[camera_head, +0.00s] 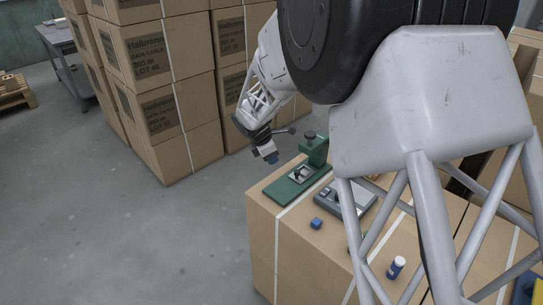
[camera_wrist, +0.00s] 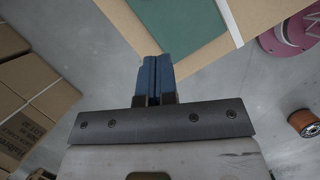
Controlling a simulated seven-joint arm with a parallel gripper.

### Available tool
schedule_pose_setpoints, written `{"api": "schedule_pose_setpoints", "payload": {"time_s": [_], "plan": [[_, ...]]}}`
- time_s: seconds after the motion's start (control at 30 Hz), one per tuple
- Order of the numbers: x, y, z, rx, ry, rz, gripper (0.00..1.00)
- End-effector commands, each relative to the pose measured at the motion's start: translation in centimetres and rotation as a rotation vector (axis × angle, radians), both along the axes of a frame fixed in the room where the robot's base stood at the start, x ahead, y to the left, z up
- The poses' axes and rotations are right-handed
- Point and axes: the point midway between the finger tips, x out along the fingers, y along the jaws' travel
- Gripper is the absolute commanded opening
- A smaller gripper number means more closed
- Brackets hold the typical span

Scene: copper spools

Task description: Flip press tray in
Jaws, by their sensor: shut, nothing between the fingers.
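The green press (camera_head: 297,179) stands on a cardboard box near its far left corner, with a flat green base, an upright post and a dark lever with a ball end. A small light tray piece with a dark knob (camera_head: 301,173) sits on the base. My gripper (camera_head: 270,157) is in the air just beyond the left end of the press, pointing down. In the wrist view its blue fingers (camera_wrist: 156,75) are together with nothing between them. A corner of the green base (camera_wrist: 185,27) shows beyond the fingertips. My arm hides part of the box top.
The box top (camera_head: 290,225) also holds a small blue cube (camera_head: 316,223), a grey device (camera_head: 350,199) and a blue-and-white bottle (camera_head: 396,267). Tall carton stacks (camera_head: 165,90) stand behind. A copper spool (camera_wrist: 305,124) and a maroon reel (camera_wrist: 290,38) show below. Open floor lies left.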

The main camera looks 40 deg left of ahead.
Motion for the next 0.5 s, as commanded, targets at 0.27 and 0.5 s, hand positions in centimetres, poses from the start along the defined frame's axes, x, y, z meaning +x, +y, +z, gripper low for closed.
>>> {"api": "schedule_pose_setpoints", "payload": {"time_s": [0.27, 0.5], "plan": [[1.3, -0.7, -3.9, -0.001, 0.000, 0.000, 0.00], [2.5, -1.3, -7.3, -0.002, 0.001, -0.001, 0.00]]}}
